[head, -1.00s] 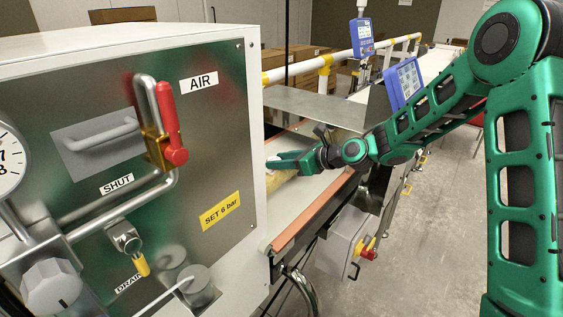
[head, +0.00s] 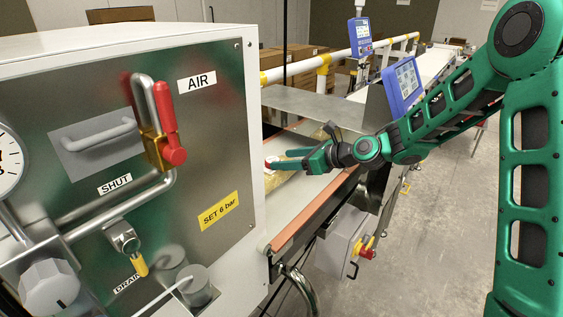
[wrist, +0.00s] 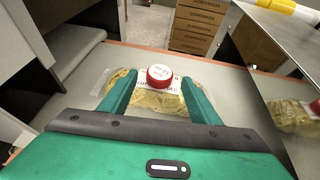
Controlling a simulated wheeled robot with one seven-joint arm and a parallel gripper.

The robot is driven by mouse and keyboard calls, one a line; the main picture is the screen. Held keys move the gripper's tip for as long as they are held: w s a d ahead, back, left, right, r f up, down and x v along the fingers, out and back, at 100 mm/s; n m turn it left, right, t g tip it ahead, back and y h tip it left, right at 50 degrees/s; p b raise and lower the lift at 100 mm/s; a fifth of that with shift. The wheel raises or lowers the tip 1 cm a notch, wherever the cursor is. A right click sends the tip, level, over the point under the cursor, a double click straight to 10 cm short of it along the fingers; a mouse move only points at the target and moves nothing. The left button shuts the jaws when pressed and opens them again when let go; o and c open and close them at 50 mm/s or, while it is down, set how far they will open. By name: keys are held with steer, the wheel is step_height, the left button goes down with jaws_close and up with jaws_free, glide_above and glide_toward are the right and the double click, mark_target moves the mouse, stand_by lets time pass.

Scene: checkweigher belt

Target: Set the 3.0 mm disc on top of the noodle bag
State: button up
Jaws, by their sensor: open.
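The noodle bag (wrist: 155,103), clear with yellow noodles and a printed label, lies on the belt in the wrist view; in the head view it shows partly (head: 282,187) below my gripper. The 3.0 mm disc (wrist: 159,77), red-sided with a white top, appears on top of the bag near its far edge; its lettering is too small to read. My gripper (wrist: 159,80) is open, one green finger on each side of the disc, with a gap on both sides. In the head view my gripper (head: 270,160) is over the belt.
The grey belt (wrist: 80,75) has free room left of the bag. A shiny steel plate (wrist: 285,80) stands close on the right and mirrors the bag. The machine cabinet (head: 215,130) blocks the left. Cardboard boxes (wrist: 197,25) stand beyond the belt.

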steer(key=v, duration=0.8)
steer(key=shift+s+d, duration=0.2)
steer(key=shift+d, duration=0.05)
steer(key=s+d+f+n+g+h, duration=0.2)
steer(key=s+d+n+h, duration=0.35)
steer(key=s+d, duration=0.4)
steer(key=s+d+f+n+g+h, duration=0.15)
steer(key=s+d+n+h, duration=0.4)
steer(key=d, duration=0.75)
steer(key=s+d+n+g, duration=0.2)
steer(key=s+d+n, duration=0.1)
steer(key=s, duration=0.9)
steer(key=s+d+r+n+g, duration=0.1)
steer(key=s+d+n, duration=0.3)
steer(key=s, duration=0.8)
steer(key=d+g, duration=0.1)
steer(key=d, duration=0.1)
steer(key=shift+s+d+r, duration=0.15)
steer(key=shift+s+d, duration=0.05)
steer(key=shift+d, duration=0.05)
